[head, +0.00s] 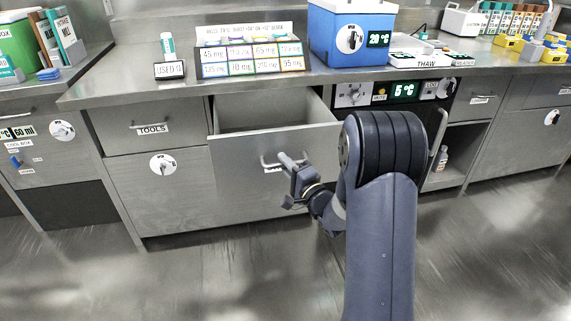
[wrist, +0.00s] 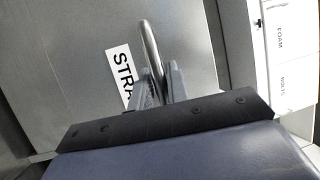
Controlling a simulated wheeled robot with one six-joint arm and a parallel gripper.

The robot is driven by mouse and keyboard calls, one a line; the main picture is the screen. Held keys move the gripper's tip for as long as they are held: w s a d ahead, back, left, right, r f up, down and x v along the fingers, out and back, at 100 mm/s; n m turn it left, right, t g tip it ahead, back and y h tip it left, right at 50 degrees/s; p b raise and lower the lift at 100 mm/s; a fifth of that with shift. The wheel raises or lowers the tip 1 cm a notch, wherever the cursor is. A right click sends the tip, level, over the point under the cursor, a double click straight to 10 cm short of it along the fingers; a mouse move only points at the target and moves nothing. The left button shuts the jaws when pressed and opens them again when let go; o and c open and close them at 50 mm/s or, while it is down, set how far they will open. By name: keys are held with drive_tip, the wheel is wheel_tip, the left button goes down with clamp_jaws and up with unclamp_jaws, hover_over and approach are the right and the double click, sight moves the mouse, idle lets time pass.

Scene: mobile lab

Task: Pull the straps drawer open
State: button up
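The straps drawer (head: 250,185) is pulled out from the grey cabinet, and its open top shows a bare grey inside. Its bar handle (head: 266,163) is on the front panel. The label below the handle is mostly hidden by my gripper in the head view; the wrist view shows the label (wrist: 119,70) reading "STRA", the rest covered. My gripper (head: 288,163) is at the handle. In the wrist view the handle bar (wrist: 149,42) runs down between the two fingers of my gripper (wrist: 162,80), which are closed around it.
The TOOLS drawer (head: 150,138) to the left is shut. The counter above holds a label rack (head: 252,60), a blue cooler box (head: 352,38) and a USED tray (head: 170,69). An open shelf (head: 447,178) is at right. The floor in front is clear.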

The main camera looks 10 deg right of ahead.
drive_tip(key=o, duration=0.3)
drive_tip(key=shift+o, duration=0.2)
drive_tip(key=p+v, duration=0.1)
drive_tip(key=v, duration=1)
drive_tip(key=shift+p, duration=0.35)
drive_tip(key=shift+w, duration=0.15)
drive_tip(key=b+x, duration=0.1)
drive_tip(key=x, duration=0.9)
drive_tip(key=shift+w+a+r+b, duration=0.1)
drive_tip(key=shift+w+a+b, duration=0.15)
drive_tip(key=shift+b, duration=0.15)
drive_tip(key=shift+w, duration=0.35)
